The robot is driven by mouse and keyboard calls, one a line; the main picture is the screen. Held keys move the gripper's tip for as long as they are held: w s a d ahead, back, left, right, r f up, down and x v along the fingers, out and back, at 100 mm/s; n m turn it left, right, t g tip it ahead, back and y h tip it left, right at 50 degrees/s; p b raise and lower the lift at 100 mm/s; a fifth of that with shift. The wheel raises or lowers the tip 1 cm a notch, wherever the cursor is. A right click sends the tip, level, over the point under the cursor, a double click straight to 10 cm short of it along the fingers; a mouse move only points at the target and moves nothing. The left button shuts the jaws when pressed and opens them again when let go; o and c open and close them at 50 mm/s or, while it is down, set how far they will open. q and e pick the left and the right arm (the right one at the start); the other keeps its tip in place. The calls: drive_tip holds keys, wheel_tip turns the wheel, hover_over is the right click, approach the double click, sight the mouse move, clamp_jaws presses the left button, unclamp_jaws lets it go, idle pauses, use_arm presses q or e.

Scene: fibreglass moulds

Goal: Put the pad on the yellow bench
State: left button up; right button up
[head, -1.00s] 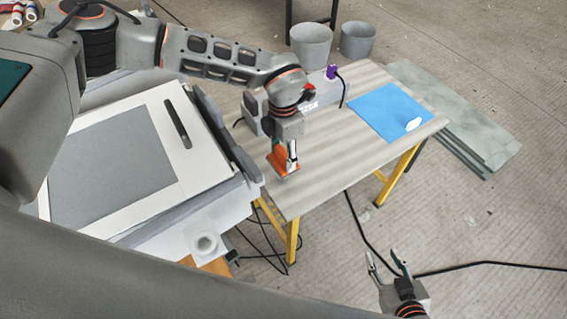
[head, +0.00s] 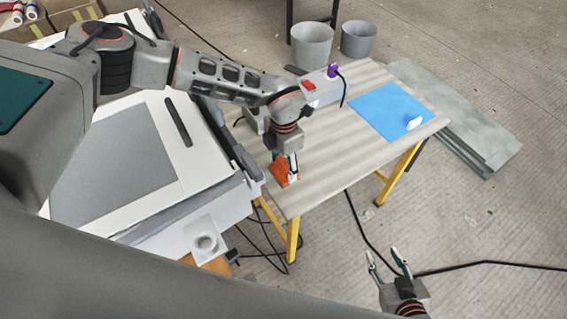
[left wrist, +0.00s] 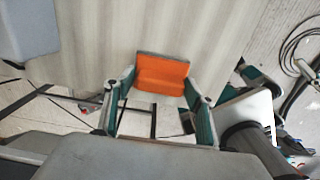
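The pad (head: 281,173) is an orange block with a grey edge. In the left wrist view the pad (left wrist: 162,74) sits between the two fingertips, which appear to touch its sides. My left gripper (head: 288,172) is shut on it, pointing down at the near left end of the yellow bench (head: 325,165). The bench has a pale striped top and yellow legs. The pad is at or just above the top; whether it touches cannot be told. My right gripper (head: 387,258) is open and empty over the floor, in front of the bench.
A blue sheet (head: 385,108) with a white object (head: 414,123) lies on the bench's right end. A grey box (head: 325,92) with a purple item (head: 332,71) is at the back. A white-framed mould (head: 120,165) stands left. The bench's middle is clear. Cables cross the floor.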

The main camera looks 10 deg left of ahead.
sight(284, 163)
idle(0.3)
use_arm(q)
wheel_tip(284, 163, up, 12)
drive_tip(key=shift+r, duration=0.15)
idle(0.4)
idle(0.5)
